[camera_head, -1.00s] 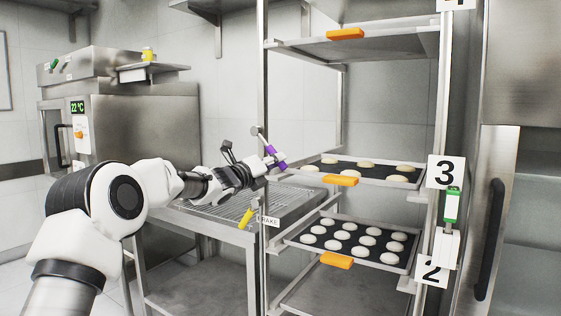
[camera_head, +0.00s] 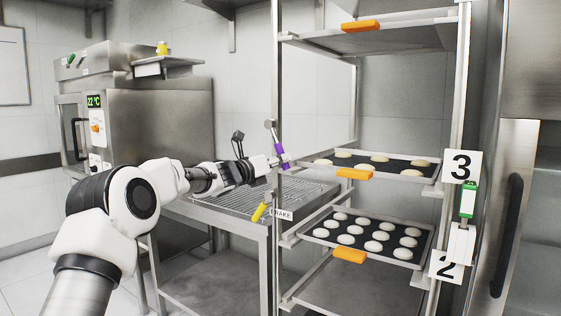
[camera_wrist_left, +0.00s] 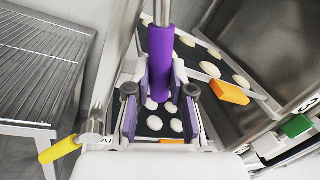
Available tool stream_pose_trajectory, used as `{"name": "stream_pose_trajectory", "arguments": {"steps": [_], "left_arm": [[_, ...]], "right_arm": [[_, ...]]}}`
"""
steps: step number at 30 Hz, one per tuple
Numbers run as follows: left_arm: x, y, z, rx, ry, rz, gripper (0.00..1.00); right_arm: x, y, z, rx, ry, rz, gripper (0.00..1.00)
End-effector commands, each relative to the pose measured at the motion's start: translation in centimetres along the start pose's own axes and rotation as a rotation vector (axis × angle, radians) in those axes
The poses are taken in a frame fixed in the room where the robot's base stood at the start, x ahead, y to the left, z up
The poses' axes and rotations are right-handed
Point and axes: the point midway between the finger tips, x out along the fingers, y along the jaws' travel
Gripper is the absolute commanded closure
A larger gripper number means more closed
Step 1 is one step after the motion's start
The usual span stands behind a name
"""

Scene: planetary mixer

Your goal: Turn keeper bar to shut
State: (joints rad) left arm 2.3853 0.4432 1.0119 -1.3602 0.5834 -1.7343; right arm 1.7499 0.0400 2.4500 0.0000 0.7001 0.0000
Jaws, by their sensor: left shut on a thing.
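The keeper bar is a thin metal bar with a purple grip (camera_head: 282,152), hung from a joint near the top of its swing at the rack's left front post. It slopes down to the right, steeply. The purple grip also fills the middle of the left wrist view (camera_wrist_left: 161,62). My left gripper (camera_head: 275,161) is at the grip, with its fingers on either side, shut on it; its fingers also show in the left wrist view (camera_wrist_left: 160,105). The exact contact is partly hidden. My right gripper is not in view.
The rack holds trays of pale dough pieces with orange tags (camera_head: 354,174). A yellow brake lever (camera_head: 259,212) sits low, left of the rack post. A wire-topped table (camera_head: 215,205) stands left, before an oven (camera_head: 165,120). A steel door with a dark handle (camera_head: 507,235) is at right.

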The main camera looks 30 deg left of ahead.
Motion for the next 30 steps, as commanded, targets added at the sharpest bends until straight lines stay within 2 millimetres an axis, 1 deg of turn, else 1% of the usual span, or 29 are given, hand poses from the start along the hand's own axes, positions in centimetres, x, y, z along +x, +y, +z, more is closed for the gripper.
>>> {"name": "stream_pose_trajectory", "arguments": {"steps": [2, 3, 4, 5, 14, 17, 20, 27, 30], "left_arm": [[0.0, 0.1, 0.2, 0.002, -0.002, 0.002, 1.0], [0.0, 0.1, 0.2, 0.002, -0.003, 0.002, 0.71], [0.0, 0.1, 0.2, 0.002, -0.003, 0.002, 0.6], [0.0, 0.1, 0.2, 0.002, -0.003, 0.002, 0.53], [-0.1, 0.0, 0.1, 0.0, -0.002, 0.001, 0.53], [-0.8, 0.1, 0.2, -0.002, -0.002, 0.001, 0.53], [-2.4, 0.1, 0.2, -0.006, -0.003, 0.001, 0.53], [-8.7, 0.1, 0.2, -0.007, -0.005, 0.002, 0.53], [-10.6, 0.1, 0.2, -0.004, -0.004, 0.001, 0.53]], "right_arm": [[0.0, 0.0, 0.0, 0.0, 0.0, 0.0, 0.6], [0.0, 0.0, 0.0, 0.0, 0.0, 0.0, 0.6], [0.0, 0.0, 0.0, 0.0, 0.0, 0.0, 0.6], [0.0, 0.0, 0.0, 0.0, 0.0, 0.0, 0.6], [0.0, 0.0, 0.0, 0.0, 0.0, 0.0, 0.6], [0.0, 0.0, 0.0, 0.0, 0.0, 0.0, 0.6], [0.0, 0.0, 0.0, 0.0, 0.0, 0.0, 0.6], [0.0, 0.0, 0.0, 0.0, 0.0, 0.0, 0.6], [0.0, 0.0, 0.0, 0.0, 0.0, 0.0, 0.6]]}}
